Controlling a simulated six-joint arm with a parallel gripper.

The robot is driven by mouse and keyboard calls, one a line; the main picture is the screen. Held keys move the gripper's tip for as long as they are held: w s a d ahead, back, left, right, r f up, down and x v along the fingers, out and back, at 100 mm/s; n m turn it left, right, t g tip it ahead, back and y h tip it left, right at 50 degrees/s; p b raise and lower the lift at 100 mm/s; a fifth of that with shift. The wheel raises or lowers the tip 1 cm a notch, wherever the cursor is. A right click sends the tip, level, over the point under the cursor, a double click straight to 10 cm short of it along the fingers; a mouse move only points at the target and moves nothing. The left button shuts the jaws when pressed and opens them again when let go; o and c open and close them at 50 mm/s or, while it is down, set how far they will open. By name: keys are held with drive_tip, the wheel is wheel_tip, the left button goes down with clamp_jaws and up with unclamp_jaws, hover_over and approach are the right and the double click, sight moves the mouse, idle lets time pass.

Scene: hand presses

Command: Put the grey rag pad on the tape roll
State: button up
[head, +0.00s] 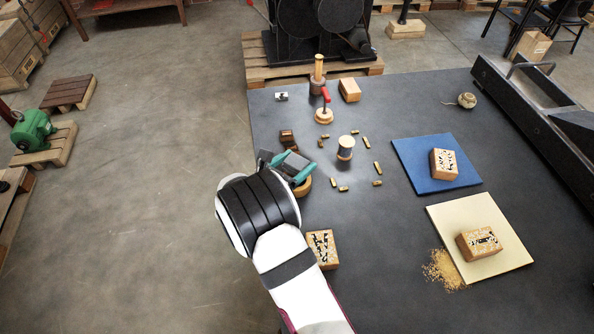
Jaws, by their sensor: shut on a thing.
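My gripper (290,167), with teal fingers, is shut on the grey rag pad (292,162), a small dark grey block showing between the fingertips. A round tan thing, which looks like the tape roll (304,189), shows just below and right of the fingers in the head view. My gripper and wrist hide part of it. The pad appears close to the roll and near the left edge of the table; I cannot tell its height or whether it touches the roll.
Patterned wooden blocks rest on a blue mat (423,183) and a cream board (494,264); another block (322,248) is beside my arm. A long dark press (545,110) borders the right.

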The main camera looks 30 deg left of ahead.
sight(296, 173)
drive_tip(key=shift+f, duration=1.85)
drive_tip(key=shift+f, duration=0.1)
drive_tip(key=o, duration=1.4)
drive_tip(key=shift+c, duration=0.2)
